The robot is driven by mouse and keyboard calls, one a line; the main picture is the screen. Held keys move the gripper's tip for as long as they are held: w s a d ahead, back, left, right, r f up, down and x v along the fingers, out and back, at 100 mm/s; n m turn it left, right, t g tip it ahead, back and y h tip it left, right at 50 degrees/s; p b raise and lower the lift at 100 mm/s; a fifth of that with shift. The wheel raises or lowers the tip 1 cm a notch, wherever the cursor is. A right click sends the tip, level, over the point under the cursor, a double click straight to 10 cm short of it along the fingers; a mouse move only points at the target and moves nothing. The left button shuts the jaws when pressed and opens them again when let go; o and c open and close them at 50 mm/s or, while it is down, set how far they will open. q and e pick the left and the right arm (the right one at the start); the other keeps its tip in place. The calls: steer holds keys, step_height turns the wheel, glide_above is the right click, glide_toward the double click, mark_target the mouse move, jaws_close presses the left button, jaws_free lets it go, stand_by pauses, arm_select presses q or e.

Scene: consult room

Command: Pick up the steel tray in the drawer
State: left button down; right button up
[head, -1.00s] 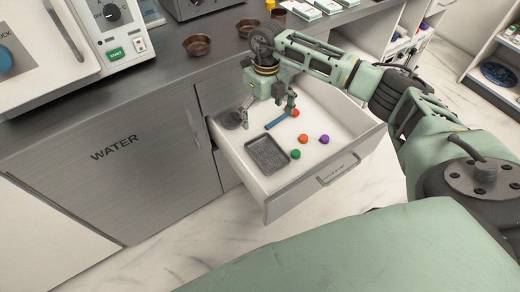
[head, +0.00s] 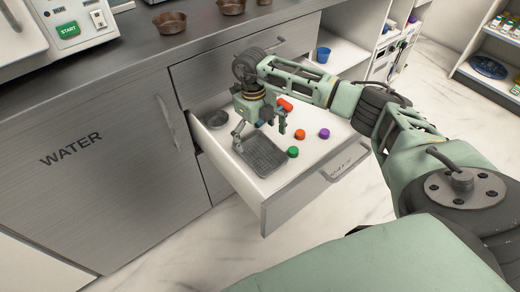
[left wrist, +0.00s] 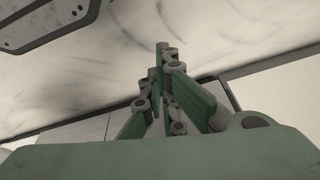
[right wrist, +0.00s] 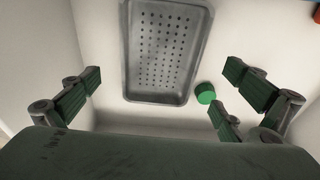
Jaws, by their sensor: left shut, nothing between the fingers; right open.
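The steel tray (head: 264,158) is a dark grey, rectangular, shallow tray with small holes in its base. It lies flat in the open white drawer (head: 300,172), towards the front left. My right gripper (head: 259,136) is open and empty over the tray's back end, pointing down. In the right wrist view the tray (right wrist: 163,97) lies between the spread fingers (right wrist: 164,78), with floor of the drawer showing on both sides; I see no contact. My left gripper (left wrist: 162,52) shows only in the left wrist view, shut and empty, with pale marbled floor beyond.
A green cap (head: 292,152) sits close to the tray's right side. An orange cap (head: 300,134) and a purple cap (head: 324,133) lie further right. A round metal dish (head: 215,119) is in the drawer's back left corner. Brown bowls (head: 170,21) stand on the counter.

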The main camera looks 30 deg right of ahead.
mark_target(261, 156)
steer(key=f, duration=0.5)
steer(key=shift+s+b, duration=0.25)
steer(key=shift+b, duration=0.1)
arm_select(q)
steer(key=shift+w+r, duration=0.1)
steer(key=shift+r, duration=1.4)
arm_select(e)
steer(key=shift+r, duration=0.1)
steer(key=c, duration=1.3)
